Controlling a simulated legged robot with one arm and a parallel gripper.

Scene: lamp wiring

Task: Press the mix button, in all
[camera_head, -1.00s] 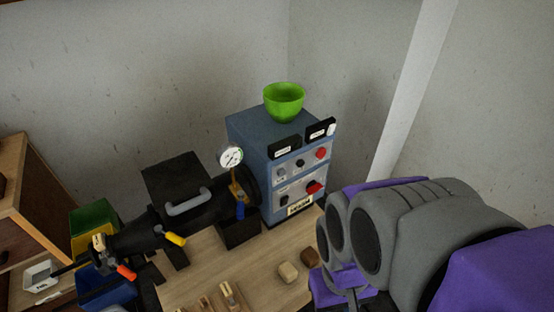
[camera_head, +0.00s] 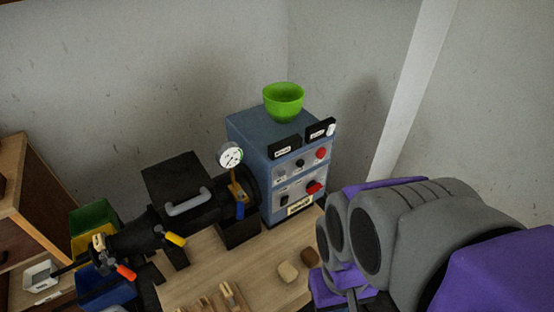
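A blue machine cabinet (camera_head: 250,135) stands at the back of the table. Its front panel carries labels, two red knobs or buttons and smaller dark controls. The upper red control (camera_head: 320,153) is at the panel's right, and the lower red control (camera_head: 314,187) is below it. The panel lettering is too small to read, so I cannot tell which control is the mix button. My grey and purple arm fills the lower right. My gripper is not clearly visible; a small grey part shows at the bottom edge, below the arm.
A green bowl (camera_head: 283,102) sits on the cabinet. A black barrel-shaped machine (camera_head: 180,205) with a gauge (camera_head: 229,156) and coloured handles stands left of it. Coloured bins (camera_head: 93,217) are at the left.

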